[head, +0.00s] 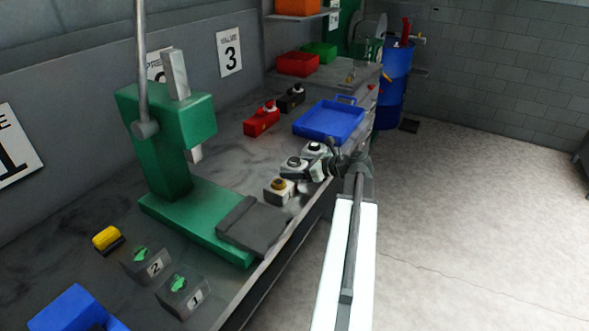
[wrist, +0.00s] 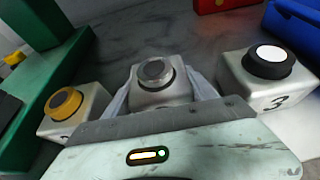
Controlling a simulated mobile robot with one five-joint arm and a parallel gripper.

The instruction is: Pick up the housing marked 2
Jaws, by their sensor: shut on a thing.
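Three pale housings stand in a row at the bench edge. The left one (wrist: 75,108) has a yellow ring button and a mark mostly hidden by my gripper's body. The middle one (wrist: 154,73) has a grey round knob; its front and any mark are hidden. The right one (wrist: 262,75) has a black and white button and is marked 3. My gripper (wrist: 163,92) has a finger on each side of the middle housing and is shut on it. Two grey blocks with green tops are marked 2 (head: 146,266) and 1 (head: 183,295) beside the press.
The green press (head: 165,150) stands left of the row, with a dark plate (head: 253,226) on its base. A blue tray (head: 330,122) lies beyond the housings. A red (head: 262,121) and a black block (head: 291,98) sit behind. Open floor lies right of the bench.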

